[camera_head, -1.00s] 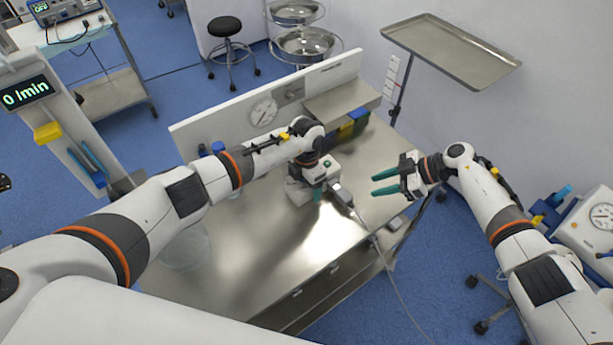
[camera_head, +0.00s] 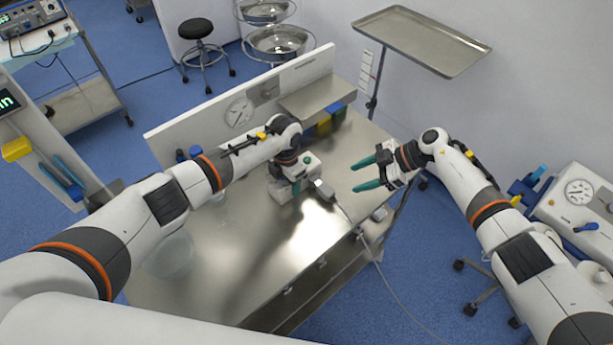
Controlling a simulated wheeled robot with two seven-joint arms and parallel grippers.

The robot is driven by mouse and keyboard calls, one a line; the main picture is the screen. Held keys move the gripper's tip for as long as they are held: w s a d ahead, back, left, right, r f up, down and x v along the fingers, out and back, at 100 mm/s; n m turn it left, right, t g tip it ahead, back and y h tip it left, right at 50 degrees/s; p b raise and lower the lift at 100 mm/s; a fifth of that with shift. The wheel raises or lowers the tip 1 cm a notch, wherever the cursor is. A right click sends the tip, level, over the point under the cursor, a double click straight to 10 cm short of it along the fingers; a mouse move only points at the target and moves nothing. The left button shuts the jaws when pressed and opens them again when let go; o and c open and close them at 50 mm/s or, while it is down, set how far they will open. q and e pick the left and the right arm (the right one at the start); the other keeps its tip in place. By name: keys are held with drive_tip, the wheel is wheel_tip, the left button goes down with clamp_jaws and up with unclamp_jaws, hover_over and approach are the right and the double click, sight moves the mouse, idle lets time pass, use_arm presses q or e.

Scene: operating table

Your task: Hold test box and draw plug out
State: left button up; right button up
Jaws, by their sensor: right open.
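The test box (camera_head: 282,192), a pale block with a green button on top, stands on the steel table (camera_head: 240,270).
Blue and yellow items sit under the shelf. A clear round bowl (camera_head: 168,255) is at the table's left. A tray stand (camera_head: 425,40) stands behind.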

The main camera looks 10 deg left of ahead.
drive_tip(key=n, duration=0.2)
drive_tip(key=n+t+h, duration=0.4)
drive_tip(key=n+h, duration=0.3)
drive_tip(key=n, duration=1.7)
approach(327, 190)
drive_tip(key=x, duration=0.9)
drive_tip(key=shift+f, duration=0.1)
clamp_jaws()
drive_tip(key=shift+w, duration=0.1)
